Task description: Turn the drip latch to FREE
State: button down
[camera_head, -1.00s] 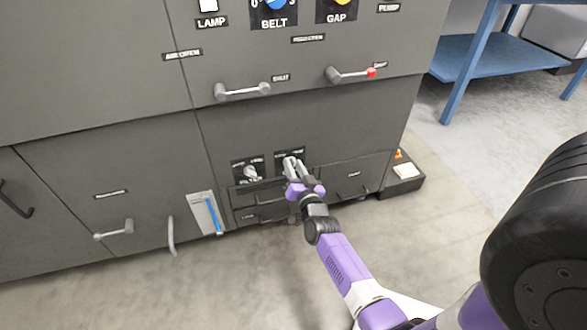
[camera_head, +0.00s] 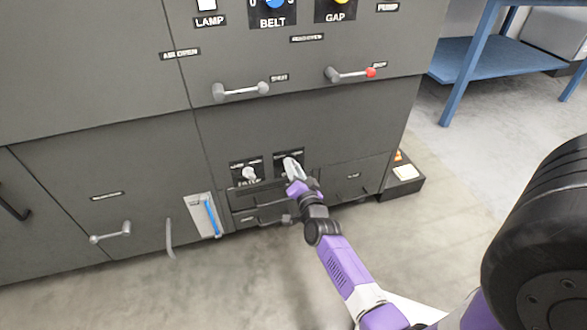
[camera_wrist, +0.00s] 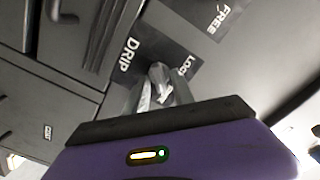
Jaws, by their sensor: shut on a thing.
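The drip latch is a small pale metal knob on a dark plate (camera_wrist: 148,38) low on the grey machine front. In the wrist view its knob (camera_wrist: 160,84) shows between my fingertips, with the words DRIP and LOCK on either side and FREE farther off at the upper right. My gripper (camera_head: 293,172) is shut on the knob; in the wrist view the fingers (camera_wrist: 158,92) reach it from below. The fingers hide part of the knob, so I cannot tell exactly where it points.
A similar pale latch (camera_head: 250,174) sits just left on its own dark plate. Lever handles (camera_head: 240,91) stick out above, one with a red tip (camera_head: 371,73). A blue-handled slide (camera_head: 212,217) is lower left. Open floor lies in front; a blue bench (camera_head: 495,57) stands at right.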

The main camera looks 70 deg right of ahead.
jog(key=shift+f, duration=0.1)
jog(key=c, duration=1.4)
grip_release()
jog(key=shift+c, duration=0.2)
jog(key=p+v, duration=0.3)
jog(key=v, duration=0.4)
jog(key=shift+s+a+p, duration=0.25)
jog(key=shift+s+p, duration=0.05)
jog(key=shift+p, duration=0.1)
